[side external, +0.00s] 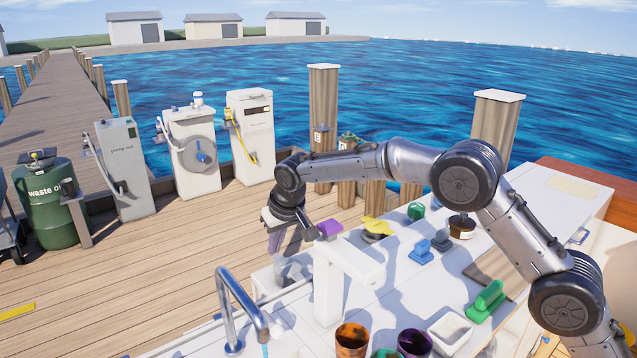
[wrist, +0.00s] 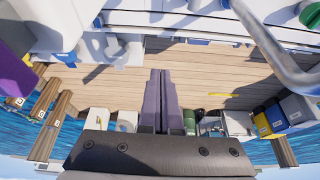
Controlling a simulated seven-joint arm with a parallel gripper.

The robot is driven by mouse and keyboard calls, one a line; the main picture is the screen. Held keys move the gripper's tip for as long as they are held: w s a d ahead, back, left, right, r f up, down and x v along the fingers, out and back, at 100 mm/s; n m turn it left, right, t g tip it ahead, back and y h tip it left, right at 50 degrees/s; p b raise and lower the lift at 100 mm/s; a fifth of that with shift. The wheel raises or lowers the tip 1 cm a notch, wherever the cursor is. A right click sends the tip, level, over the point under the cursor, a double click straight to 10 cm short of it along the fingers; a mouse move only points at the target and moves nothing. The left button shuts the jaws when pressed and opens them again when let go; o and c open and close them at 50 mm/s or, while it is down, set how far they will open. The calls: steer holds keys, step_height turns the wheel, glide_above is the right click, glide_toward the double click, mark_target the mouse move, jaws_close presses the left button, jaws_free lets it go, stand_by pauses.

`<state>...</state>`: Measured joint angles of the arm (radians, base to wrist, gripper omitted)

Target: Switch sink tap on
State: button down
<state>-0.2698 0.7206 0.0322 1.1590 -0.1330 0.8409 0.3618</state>
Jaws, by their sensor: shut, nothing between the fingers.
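The sink tap (side external: 225,300) is a curved chrome spout at the bottom of the side external view, with its outlet bending toward the front right. A small light blue streak shows under its outlet; I cannot tell whether it is water. A grey curved tube, likely the same tap (wrist: 268,48), shows at the upper right of the wrist view. My gripper (side external: 277,242) points down beyond the tap, near the counter's far edge, apart from the tap. Its fingers (wrist: 161,74) are together and empty. The sink basin is not clearly seen.
The wooden dock (side external: 130,270) beyond is open floor, with pumps along the water.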

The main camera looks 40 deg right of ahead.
steer(key=shift+s+d+r+m+t, duration=0.3)
steer(key=shift+s+d+r, duration=0.85)
steer(key=shift+r, duration=1.45)
steer(key=shift+s+d+r+m+t, duration=0.1)
steer(key=shift+s+d+r+t, duration=0.25)
steer(key=shift+s+d+r, duration=1.55)
steer(key=shift+s+d+r+m+t, duration=0.2)
steer(key=shift+s+d+r+t, duration=0.2)
steer(key=shift+r, duration=2.9)
steer(key=s+d+r+t, duration=0.1)
steer(key=s+d+r, duration=0.2)
steer(key=s+r, duration=0.35)
steer(key=s+d+r, duration=0.3)
steer(key=s+d, duration=0.1)
steer(key=s, duration=0.6)
steer(key=s+f+g, duration=0.1)
steer(key=s+f, duration=0.7)
steer(key=s, duration=0.3)
steer(key=s+d+f+n+g, duration=0.1)
steer(key=s+f, duration=0.7)
steer(key=s, duration=0.3)
